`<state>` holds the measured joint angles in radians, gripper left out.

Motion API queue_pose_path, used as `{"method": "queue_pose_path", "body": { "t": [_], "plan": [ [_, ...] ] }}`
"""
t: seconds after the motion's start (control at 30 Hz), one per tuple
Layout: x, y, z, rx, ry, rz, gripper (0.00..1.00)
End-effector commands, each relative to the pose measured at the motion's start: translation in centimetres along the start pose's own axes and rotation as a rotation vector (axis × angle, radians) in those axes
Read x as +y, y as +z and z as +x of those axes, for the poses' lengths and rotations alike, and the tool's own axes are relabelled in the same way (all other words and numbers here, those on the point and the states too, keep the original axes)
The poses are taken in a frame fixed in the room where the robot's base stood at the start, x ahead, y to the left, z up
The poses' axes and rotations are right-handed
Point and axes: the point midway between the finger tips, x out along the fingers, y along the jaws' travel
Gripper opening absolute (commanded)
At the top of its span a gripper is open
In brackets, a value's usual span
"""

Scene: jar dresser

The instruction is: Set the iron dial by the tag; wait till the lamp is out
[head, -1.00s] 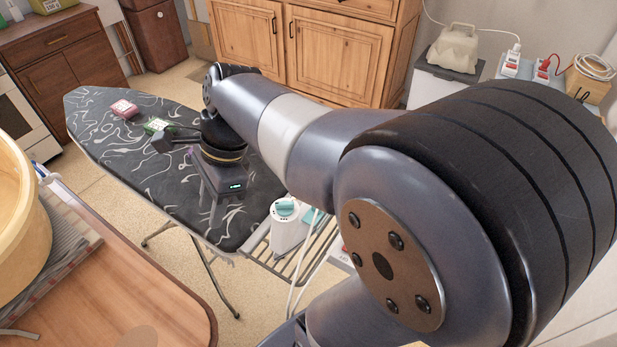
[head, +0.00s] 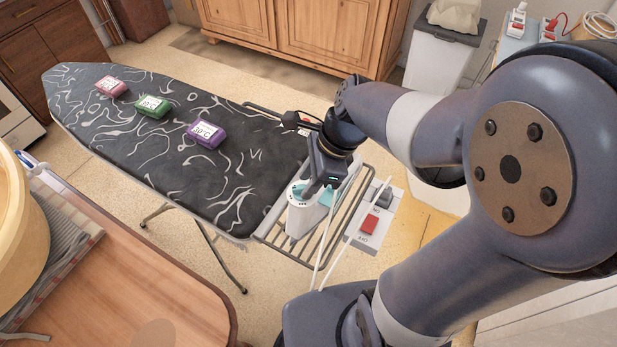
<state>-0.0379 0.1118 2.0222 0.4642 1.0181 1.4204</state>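The iron (head: 303,217), white with teal parts, stands on the wire rack at the right end of the ironing board. Three soft-looking blocks with white labels lie on the board: pink (head: 111,87), green (head: 153,106) and purple (head: 206,134). The purple label seems to show a temperature; the others are too small to read. I see no lamp on the iron.
The dark patterned ironing board (head: 170,165) is mostly clear. The wire rack (head: 275,240) holds the iron. A plate with a red switch (head: 369,223) lies right of the rack, with a white cord passing near. A wooden table (head: 130,270) is at lower left.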

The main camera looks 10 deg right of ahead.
Motion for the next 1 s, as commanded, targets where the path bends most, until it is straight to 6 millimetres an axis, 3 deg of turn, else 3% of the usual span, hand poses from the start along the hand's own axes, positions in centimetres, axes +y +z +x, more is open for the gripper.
{"method": "queue_pose_path", "body": {
  "t": [0.37, 0.73, 1.0],
  "plan": [
    [0.02, -0.02, 0.65, 0.001, 0.000, 0.000, 0.32],
    [0.01, -0.01, 0.62, 0.000, 0.000, 0.000, 0.02],
    [-0.01, 0.01, 0.58, 0.001, 0.003, -0.008, 0.00]
  ]
}}
